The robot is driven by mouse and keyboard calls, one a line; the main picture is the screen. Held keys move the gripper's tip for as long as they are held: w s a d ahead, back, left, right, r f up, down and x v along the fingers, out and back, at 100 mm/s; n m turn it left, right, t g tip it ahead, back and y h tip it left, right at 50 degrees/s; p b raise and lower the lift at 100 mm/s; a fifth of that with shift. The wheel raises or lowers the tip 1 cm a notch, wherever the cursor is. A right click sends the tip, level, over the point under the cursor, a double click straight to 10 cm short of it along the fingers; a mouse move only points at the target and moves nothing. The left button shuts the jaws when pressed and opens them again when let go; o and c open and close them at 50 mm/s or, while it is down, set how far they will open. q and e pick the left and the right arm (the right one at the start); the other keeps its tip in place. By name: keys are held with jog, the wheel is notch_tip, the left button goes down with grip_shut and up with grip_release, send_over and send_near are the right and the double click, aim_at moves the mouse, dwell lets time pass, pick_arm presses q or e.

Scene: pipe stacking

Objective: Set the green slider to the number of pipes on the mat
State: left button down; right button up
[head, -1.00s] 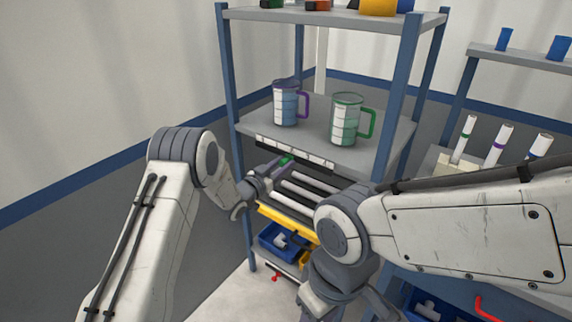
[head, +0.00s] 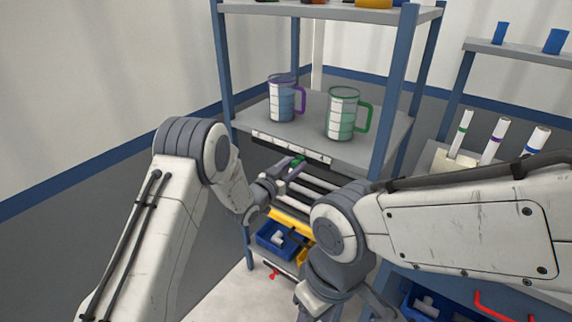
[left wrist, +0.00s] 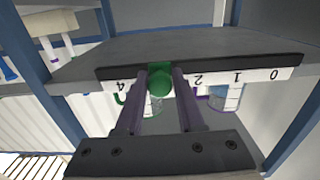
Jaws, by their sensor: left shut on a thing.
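The green slider (head: 298,161) sits on the numbered strip (head: 270,139) along the shelf's front edge. My left gripper (head: 294,170) is shut on it. In the left wrist view the slider (left wrist: 160,82) is between the fingertips and lies between the marks 4 and 2, covering the mark there. The marks 2, 1 and 0 show to its right. Pale pipes (head: 322,184) lie on a dark surface below the strip; my arms hide part of them, so their number cannot be told. My right gripper (head: 345,305) is low at the bottom edge, partly cut off.
A purple-handled jug (head: 282,101) and a green-handled jug (head: 341,115) stand on the shelf above the strip. A yellow edge (head: 292,221) and a blue bin (head: 277,240) are below the pipes. A holder with capped tubes (head: 493,143) stands at the right.

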pick_arm(q)
jog(key=shift+s+d, duration=0.2)
jog(key=c, duration=0.6)
grip_release()
jog(key=shift+s+a, duration=0.15)
jog(key=shift+a, duration=0.05)
jog(key=b+v, duration=0.1)
jog(key=v, duration=0.9)
